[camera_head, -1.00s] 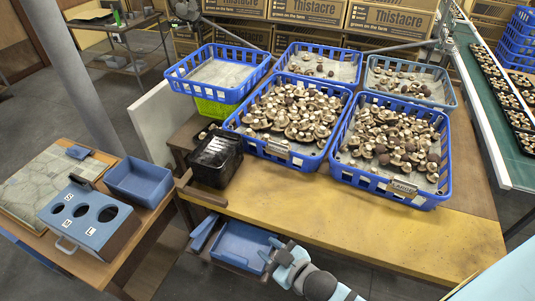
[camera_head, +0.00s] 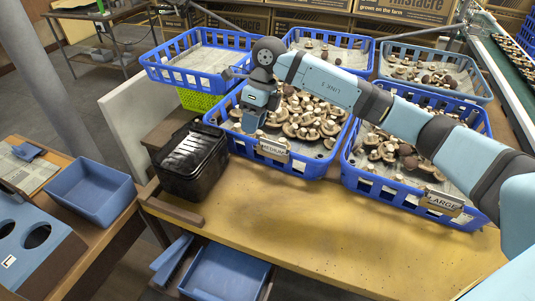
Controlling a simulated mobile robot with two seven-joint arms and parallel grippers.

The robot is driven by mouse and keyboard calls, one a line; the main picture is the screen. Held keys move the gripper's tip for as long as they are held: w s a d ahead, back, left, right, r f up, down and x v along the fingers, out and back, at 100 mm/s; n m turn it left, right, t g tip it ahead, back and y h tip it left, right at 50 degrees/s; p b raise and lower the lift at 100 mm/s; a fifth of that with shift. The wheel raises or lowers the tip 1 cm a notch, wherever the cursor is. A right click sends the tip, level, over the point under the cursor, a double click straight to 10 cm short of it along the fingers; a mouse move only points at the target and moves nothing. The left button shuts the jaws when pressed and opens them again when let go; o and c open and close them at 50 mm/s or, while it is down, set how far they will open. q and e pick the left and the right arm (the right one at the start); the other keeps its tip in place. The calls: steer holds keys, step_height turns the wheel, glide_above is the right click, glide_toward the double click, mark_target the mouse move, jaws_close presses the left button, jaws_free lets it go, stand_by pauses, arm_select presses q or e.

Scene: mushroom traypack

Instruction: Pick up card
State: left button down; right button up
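A tan card reading MEDIUM (camera_head: 273,151) is on the front wall of the middle blue crate (camera_head: 312,168). A second card reading LARGE (camera_head: 442,202) is on the front wall of the right blue crate (camera_head: 384,190). My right gripper (camera_head: 253,126) points down over the front left part of the middle crate, above and just left of the MEDIUM card in the picture. It looks apart from the card. Its finger gap does not show clearly. My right arm covers part of both crates. My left gripper is out of view.
Both front crates hold mushrooms. A black tray stack (camera_head: 192,162) stands left of the middle crate. An empty blue crate (camera_head: 205,75) is behind it. The yellow table front (camera_head: 300,220) is clear. A blue bin (camera_head: 90,192) and a lower blue tray (camera_head: 228,272) are at the left.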

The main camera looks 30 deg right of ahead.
steer(key=w+d+r+m+h+b, duration=0.1)
steer(key=w+d+r+h, duration=0.2)
steer(key=d, duration=0.4)
glide_toward(273, 149)
steer(key=shift+s+a+f+t, duration=0.15)
steer(key=shift+s+a+t, duration=0.05)
steer(key=shift+t, duration=0.2)
steer(key=shift+d+f+b, duration=0.1)
steer(key=shift+f+b, duration=0.4)
steer(key=shift+f, duration=2.25)
jaws_close()
